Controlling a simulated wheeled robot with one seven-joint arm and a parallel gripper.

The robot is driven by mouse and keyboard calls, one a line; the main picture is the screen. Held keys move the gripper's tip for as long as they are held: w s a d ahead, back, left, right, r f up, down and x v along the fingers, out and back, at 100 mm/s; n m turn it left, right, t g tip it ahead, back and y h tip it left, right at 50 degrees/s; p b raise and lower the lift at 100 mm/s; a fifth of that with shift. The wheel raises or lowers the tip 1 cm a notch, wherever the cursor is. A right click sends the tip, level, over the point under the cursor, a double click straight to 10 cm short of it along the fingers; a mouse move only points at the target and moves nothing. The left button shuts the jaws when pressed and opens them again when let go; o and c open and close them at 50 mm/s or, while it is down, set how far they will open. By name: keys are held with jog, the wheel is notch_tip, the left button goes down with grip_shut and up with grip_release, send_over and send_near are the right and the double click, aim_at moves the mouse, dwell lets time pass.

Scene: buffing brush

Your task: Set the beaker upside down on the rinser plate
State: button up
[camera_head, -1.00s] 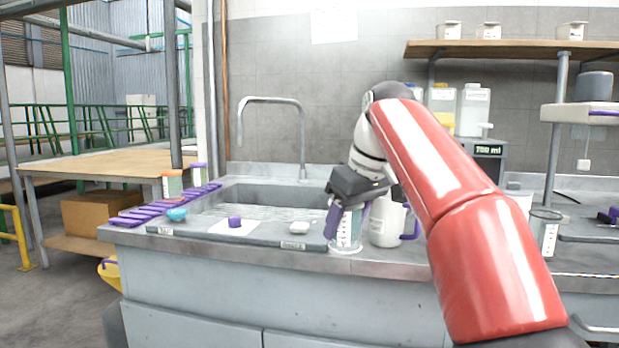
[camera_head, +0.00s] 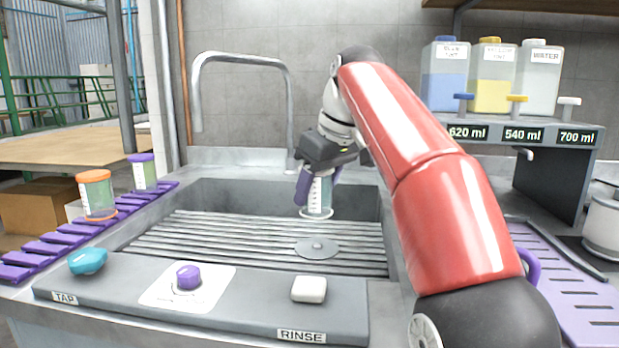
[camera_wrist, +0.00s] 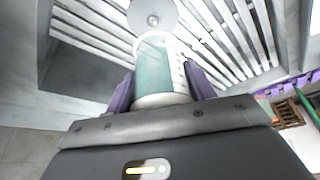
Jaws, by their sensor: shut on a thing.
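My gripper (camera_head: 318,190) is shut on a clear beaker (camera_head: 319,197) with a teal tint and white scale marks. Purple fingers press its sides. It is held roughly vertical over the sink, with a wider ring at its lower end; which end is open is hard to tell. The rinser plate (camera_head: 317,249), a round grey disc with a small centre hub, lies on the slatted drainer in front of the beaker, apart from it. In the wrist view the beaker (camera_wrist: 160,72) sits between the fingers, and the rinser plate (camera_wrist: 153,14) shows just past its far end.
The faucet (camera_head: 292,110) rises behind the beaker. The front panel carries a teal tap knob (camera_head: 88,261), a purple knob (camera_head: 188,277) and a white rinse button (camera_head: 309,289). Lidded jars (camera_head: 96,194) stand on the left purple rack. Liquid dispensers (camera_head: 493,78) are at right. The drainer slats are otherwise clear.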

notch_tip(320, 180, down, 5)
jog(key=shift+r+b, duration=0.15)
jog(key=shift+b, duration=0.2)
jog(key=shift+f+b, duration=0.65)
jog(key=shift+b, duration=0.1)
jog(key=shift+s+d+r, duration=0.1)
jog(key=shift+s, duration=0.05)
jog(key=shift+f, duration=0.5)
dwell(0.5)
jog(key=o, duration=1.1)
